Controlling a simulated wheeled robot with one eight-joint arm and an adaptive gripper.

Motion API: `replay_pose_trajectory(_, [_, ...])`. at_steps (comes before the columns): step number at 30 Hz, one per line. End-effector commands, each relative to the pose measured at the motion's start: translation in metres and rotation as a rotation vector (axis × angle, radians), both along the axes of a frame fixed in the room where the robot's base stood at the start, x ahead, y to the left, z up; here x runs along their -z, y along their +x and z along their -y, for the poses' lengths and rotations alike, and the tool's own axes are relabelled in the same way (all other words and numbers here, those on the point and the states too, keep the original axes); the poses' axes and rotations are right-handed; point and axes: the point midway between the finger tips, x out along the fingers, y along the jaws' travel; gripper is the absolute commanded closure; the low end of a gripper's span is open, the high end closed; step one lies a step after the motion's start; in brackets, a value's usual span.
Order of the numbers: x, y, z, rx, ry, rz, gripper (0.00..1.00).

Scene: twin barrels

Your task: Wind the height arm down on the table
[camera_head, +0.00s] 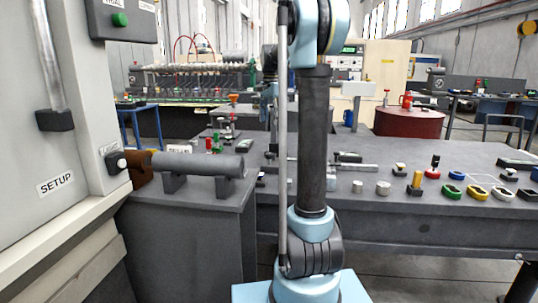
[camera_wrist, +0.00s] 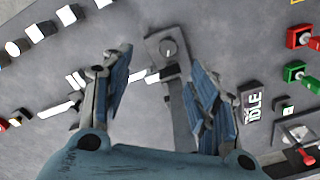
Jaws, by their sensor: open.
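My gripper (camera_wrist: 158,80) shows in the wrist view with its two blue-grey fingers spread apart and nothing held between them. Beyond the fingers, a grey block with a round dial (camera_wrist: 168,48) and a long grey bar (camera_wrist: 182,115) lies on the grey table (camera_wrist: 225,40). The bar runs down between the fingers and partly behind the right one. I cannot tell for certain whether this is the height arm, or whether a finger touches it. In the head view the table (camera_head: 450,225) stands behind my arm, which hides its middle; my gripper is out of that frame.
An IDLE label (camera_wrist: 253,107), a green-handled part (camera_wrist: 295,72) and a red-handled part (camera_wrist: 298,38) sit right of the gripper. Several pale cylinders line the upper left. In the head view, a grey cylinder on supports (camera_head: 195,165) and a SETUP cabinet (camera_head: 50,160) stand left.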

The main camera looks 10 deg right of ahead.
Motion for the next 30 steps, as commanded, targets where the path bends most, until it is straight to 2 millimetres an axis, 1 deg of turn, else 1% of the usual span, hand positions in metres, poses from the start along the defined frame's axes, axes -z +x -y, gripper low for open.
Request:
replay_pose_trajectory(1, [0.000,0.011,0.000,0.018,0.001,-0.004,0.45])
replay_pose_trajectory(3, [0.000,0.021,0.000,0.041,0.000,-0.009,0.45])
replay_pose_trajectory(6, [0.000,0.030,0.001,0.060,0.001,-0.011,0.45])
replay_pose_trajectory(10, [0.002,0.034,0.001,0.072,0.001,-0.014,0.45])
replay_pose_trajectory(13, [0.009,0.035,0.001,0.073,0.001,-0.014,0.45])
replay_pose_trajectory(17, [0.027,0.034,0.001,0.072,0.001,-0.014,0.45])
replay_pose_trajectory(30, [0.104,0.034,0.001,0.071,0.001,-0.014,0.45])
